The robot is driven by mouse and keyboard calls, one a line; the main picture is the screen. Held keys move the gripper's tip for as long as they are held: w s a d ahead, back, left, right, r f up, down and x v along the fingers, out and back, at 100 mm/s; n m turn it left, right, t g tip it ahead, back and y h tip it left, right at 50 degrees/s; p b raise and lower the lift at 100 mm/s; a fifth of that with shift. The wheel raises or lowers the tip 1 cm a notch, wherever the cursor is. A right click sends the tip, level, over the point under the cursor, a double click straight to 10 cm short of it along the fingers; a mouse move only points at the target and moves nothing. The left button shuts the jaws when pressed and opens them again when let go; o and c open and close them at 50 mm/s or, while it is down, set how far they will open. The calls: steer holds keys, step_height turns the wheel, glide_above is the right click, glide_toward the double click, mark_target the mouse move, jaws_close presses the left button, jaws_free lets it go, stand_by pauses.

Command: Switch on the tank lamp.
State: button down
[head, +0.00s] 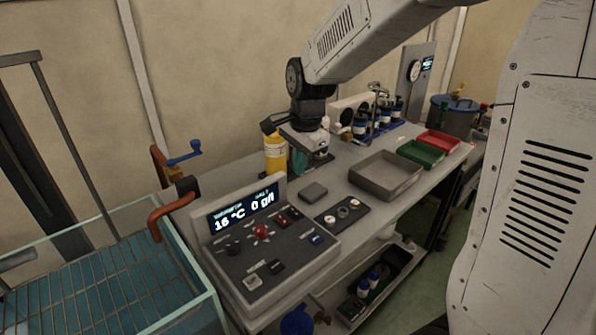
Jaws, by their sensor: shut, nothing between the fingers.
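A glass tank (170,318) with a wire grid stands at the lower left. Beside it on the bench is a sloped control panel (298,262) with a lit display (245,207) reading 16 °C and 0 g/l. My gripper (320,156) is shut and empty over the bench behind the panel, apart from the switches.
A yellow bottle (275,155) stands left of my gripper. A grey tray (385,180), a green tray (419,153) and a red tray (437,141) lie to the right. A red-brown pipe (157,222) and blue-handled valve (186,156) rise by the tank. The air above the panel is clear.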

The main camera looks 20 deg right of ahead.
mark_target(295, 213)
steer(key=f, duration=0.4)
steer(key=w+f, duration=0.1)
steer(key=f, duration=0.6)
steer(key=shift+w+a+f, duration=0.3)
steer(key=shift+w+f, duration=0.1)
